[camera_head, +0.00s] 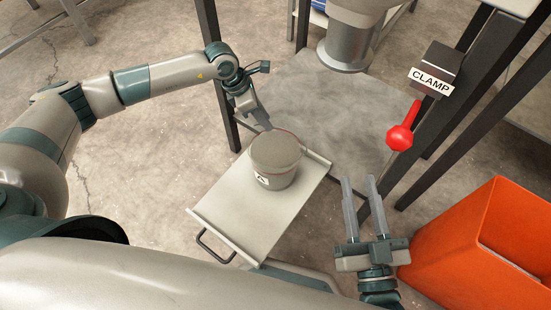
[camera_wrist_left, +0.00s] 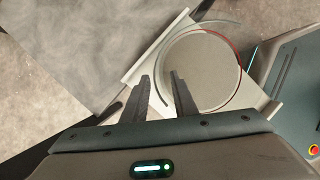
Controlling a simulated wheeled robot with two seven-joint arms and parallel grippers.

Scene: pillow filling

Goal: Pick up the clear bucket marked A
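The clear bucket marked A (camera_head: 274,160) stands upright on a pale tray (camera_head: 212,205), with grey contents and its A label facing the near side. My left gripper (camera_head: 262,124) is at the bucket's far left rim. In the left wrist view, the bucket (camera_wrist_left: 205,68) shows from above, and my left gripper (camera_wrist_left: 160,82) has its fingers apart. The bucket's rim passes between them in that view; I cannot tell whether they touch it. My right gripper (camera_head: 358,180) is open and empty, right of the tray and apart from the bucket.
An orange bin (camera_head: 440,240) stands at the right. A red lever (camera_head: 401,135) hangs below a box labelled CLAMP (camera_head: 434,75). Dark frame posts stand behind the tray and to the right. The tray is bare around the bucket.

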